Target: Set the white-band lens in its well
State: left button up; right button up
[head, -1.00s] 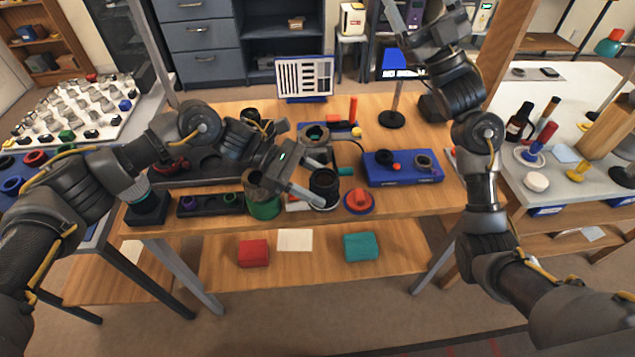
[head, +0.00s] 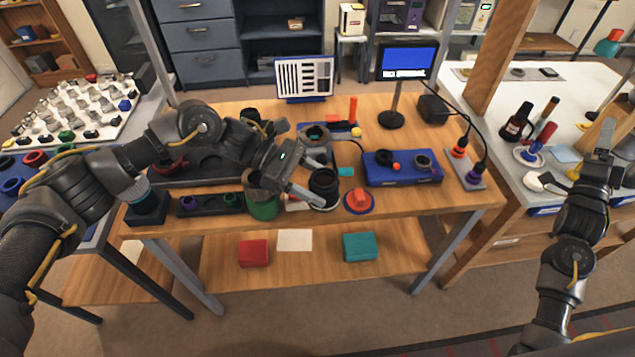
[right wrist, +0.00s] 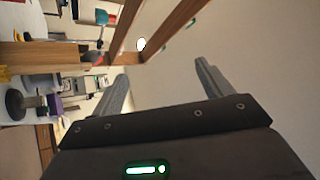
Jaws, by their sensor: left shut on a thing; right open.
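My left gripper (head: 313,180) is shut on a dark cylindrical lens (head: 325,183) above the front middle of the wooden table. A pale edge shows low on this lens; I cannot tell for certain that it is the white band. A long dark tray with wells (head: 215,204) lies to the left, with purple and green rings in it. A larger dark tray (head: 207,165) lies behind it, partly hidden by my left arm. I cannot tell which well is the lens's own. My right gripper (head: 602,150) is open and empty at the far right, also in the right wrist view (right wrist: 160,78).
A green container (head: 263,208) stands just left of the held lens. A red knob on a blue disc (head: 359,201) is to its right. A blue box (head: 402,168), a monitor on a stand (head: 391,118) and a striped chart (head: 304,77) stand farther off. The front-right tabletop is clear.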

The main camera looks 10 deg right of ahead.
jog(key=s+d+f+n+g+y, duration=0.1)
jog(key=s+f+n+g+y, duration=0.2)
jog(key=f, duration=1.1)
jog(key=s+d+f+n+g, duration=0.2)
jog(key=f+n+g, duration=0.25)
jog(key=f, duration=0.85)
jog(key=s+a+f+n+g+y, duration=0.15)
jog(key=a+f, duration=0.25)
jog(key=f, duration=0.5)
jog(key=s+a+f+n+g+y, duration=0.15)
jog(key=a+f, duration=0.25)
jog(key=f, duration=0.4)
jog(key=s+a+f+n+g+y, duration=0.2)
jog(key=s+a+f+n+y, duration=0.1)
jog(key=s+a+f, duration=0.6)
jog(key=s+a+f+n+g+y, duration=0.25)
jog(key=s+a+f, duration=0.45)
jog(key=f, duration=0.4)
jog(key=s+a+f+n+g+y, duration=0.1)
jog(key=s+a+f+n+g, duration=0.1)
jog(key=s+a, duration=0.6)
jog(key=s+a+f+n+g+y, duration=0.1)
jog(key=s+a+f+n, duration=0.3)
jog(key=s+a, duration=0.4)
jog(key=shift+f+g+y, duration=0.35)
jog(key=shift+f+g, duration=0.05)
jog(key=shift+f, duration=0.45)
